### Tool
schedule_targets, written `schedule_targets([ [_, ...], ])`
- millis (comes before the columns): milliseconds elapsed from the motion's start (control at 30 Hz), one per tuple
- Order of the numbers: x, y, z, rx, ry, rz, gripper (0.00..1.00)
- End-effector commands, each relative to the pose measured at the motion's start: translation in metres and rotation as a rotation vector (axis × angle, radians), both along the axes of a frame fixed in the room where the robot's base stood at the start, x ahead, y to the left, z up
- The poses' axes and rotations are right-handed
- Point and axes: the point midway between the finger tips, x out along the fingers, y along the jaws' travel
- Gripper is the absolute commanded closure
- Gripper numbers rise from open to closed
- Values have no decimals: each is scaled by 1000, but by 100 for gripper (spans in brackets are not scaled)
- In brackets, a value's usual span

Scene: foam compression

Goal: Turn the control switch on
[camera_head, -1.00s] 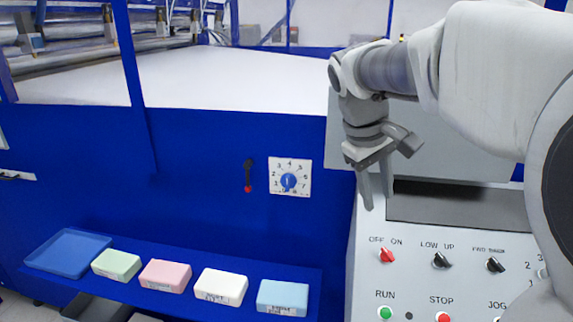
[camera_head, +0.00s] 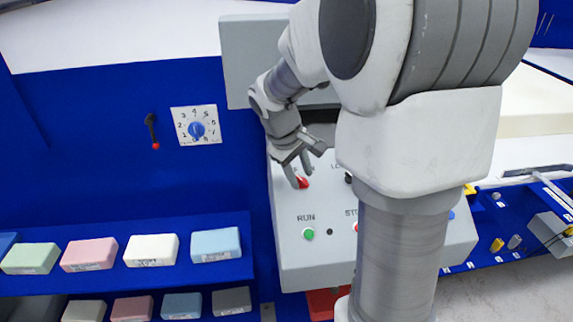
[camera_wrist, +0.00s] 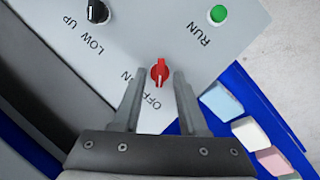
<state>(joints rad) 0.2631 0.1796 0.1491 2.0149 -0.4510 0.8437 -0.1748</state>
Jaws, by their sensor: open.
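The red control switch (camera_head: 302,182), labelled OFF and ON, sits on the sloped grey control panel (camera_head: 290,262). My gripper (camera_head: 298,178) is at the switch, its two fingers pointing down towards the panel. In the wrist view the red switch (camera_wrist: 160,72) shows between and just beyond the fingertips of my open gripper (camera_wrist: 158,76). I see a gap on each side of the knob, and I cannot tell whether a finger touches it. The OFF and ON letters are partly covered by the fingers.
A black LOW/UP switch (camera_wrist: 97,12) and a green RUN button (camera_head: 308,233) are close by on the panel. A dial (camera_head: 197,130) and a small lever (camera_head: 152,132) are on the blue wall. Foam blocks lie on the blue shelf (camera_head: 130,278). My arm hides the panel's right part.

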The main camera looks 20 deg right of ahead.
Motion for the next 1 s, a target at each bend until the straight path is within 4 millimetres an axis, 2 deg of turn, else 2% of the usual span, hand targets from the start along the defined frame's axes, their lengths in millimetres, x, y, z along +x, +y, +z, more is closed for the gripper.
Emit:
schedule_targets([
  [100,0,-2,-7,0,2,0,58],
  [367,1,-3,-8,0,0,0,58],
  [400,1,-3,-8,0,0,0,60],
  [633,1,-3,-8,0,0,0,100],
  [1000,1,-3,-7,11,-3,-19,100],
])
